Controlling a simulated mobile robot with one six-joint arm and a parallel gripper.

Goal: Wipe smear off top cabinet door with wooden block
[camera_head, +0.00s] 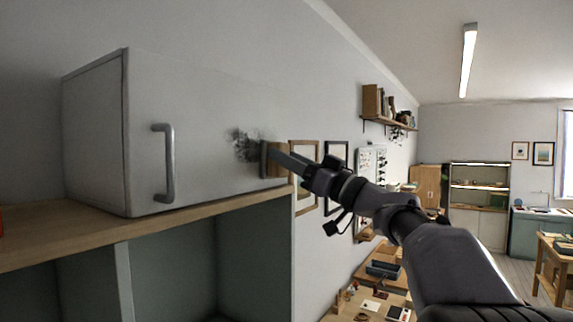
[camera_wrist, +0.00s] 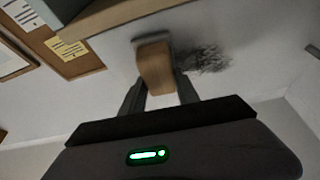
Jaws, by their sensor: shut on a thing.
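The top cabinet door (camera_head: 195,120) is a pale grey panel with a vertical bar handle (camera_head: 165,162) near its left side. A dark, speckled smear (camera_head: 245,144) marks the door's right part. It also shows in the wrist view (camera_wrist: 203,58), to the right of the block. My gripper (camera_head: 285,160) is shut on the wooden block (camera_head: 271,160), just right of and slightly below the smear. In the wrist view the tan block (camera_wrist: 155,68) sits between the fingers (camera_wrist: 158,92), with a grey layer on its far end. That end is at or very close to the door; contact is unclear.
The cabinet stands on a wooden shelf top (camera_head: 60,232) with open compartments below. Picture frames (camera_head: 304,178) hang on the wall behind my gripper. A wall shelf with books (camera_head: 388,108) and a low table (camera_head: 385,290) are farther back.

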